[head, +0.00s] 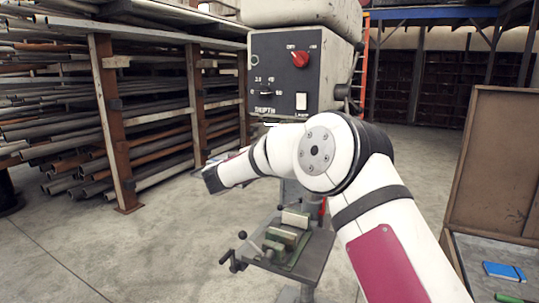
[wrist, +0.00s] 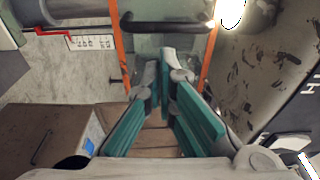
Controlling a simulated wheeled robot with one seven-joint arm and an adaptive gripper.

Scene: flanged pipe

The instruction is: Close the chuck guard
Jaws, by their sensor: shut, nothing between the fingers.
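The chuck guard (wrist: 140,48) shows in the wrist view as a clear panel with orange side edges. A black bar handle (wrist: 165,25) runs across it near the top of the picture. My gripper (wrist: 162,78), with teal finger pads, is shut and empty. Its fingertips point at the panel, below the handle in the picture; I cannot tell whether they touch it. In the head view the drill press head (head: 305,75) stands upright, with a red knob and dials on its front. My arm hides the chuck area and the guard there, and I cannot make out my gripper.
A drill table (head: 312,262) with a vise and crank handles stands below my arm. Racks of pipes (head: 60,130) fill the left. A board and a bench with a blue item (head: 503,272) are at the right. The floor between is clear.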

